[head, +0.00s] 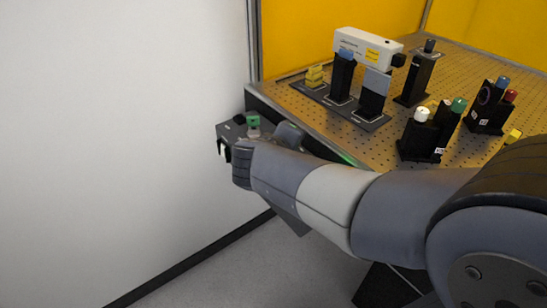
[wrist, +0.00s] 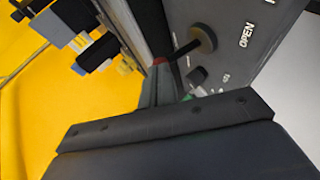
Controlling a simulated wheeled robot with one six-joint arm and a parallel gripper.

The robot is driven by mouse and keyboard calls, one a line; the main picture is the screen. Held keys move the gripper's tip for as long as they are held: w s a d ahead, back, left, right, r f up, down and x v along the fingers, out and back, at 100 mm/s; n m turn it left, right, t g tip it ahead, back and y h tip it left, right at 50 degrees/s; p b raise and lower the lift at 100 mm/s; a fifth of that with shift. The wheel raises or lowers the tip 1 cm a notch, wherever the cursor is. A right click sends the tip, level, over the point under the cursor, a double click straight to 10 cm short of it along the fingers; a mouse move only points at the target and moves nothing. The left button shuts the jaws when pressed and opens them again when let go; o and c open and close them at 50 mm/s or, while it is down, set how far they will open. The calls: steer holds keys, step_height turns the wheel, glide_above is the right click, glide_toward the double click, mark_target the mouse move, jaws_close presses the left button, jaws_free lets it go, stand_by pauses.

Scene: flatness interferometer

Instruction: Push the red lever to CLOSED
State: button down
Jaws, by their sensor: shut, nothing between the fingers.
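In the wrist view, a grey panel (wrist: 255,50) carries the printed word OPEN. A dark rod with a round black end (wrist: 204,38) stands out from it. A small red part (wrist: 158,61), perhaps of the red lever, shows beside my gripper (wrist: 167,85); the rest of the lever is hidden. My gripper is shut and empty, with its fingers close to the panel; I cannot tell whether they touch the red part. In the head view, the grey control box (head: 228,131) is at the table's near left corner, and my wrist partly covers it. No CLOSED label is readable.
A green-topped part (head: 253,121) sits on the control box. The perforated optical table (head: 455,85) carries a white laser housing (head: 365,46) and several black mounts (head: 419,138). A white wall (head: 120,120) stands left; some floor (head: 235,270) is clear below.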

steer(key=shift+w+d+r+g+p, duration=0.2)
steer(key=shift+d+r+g+p, duration=0.1)
steer(key=shift+d+r+p, duration=0.1)
steer(key=shift+a+f+b, duration=0.15)
steer(key=shift+f+b, duration=0.25)
steer(key=shift+r, duration=0.15)
steer(key=shift+r+p, duration=0.45)
steer(key=shift+r, duration=0.25)
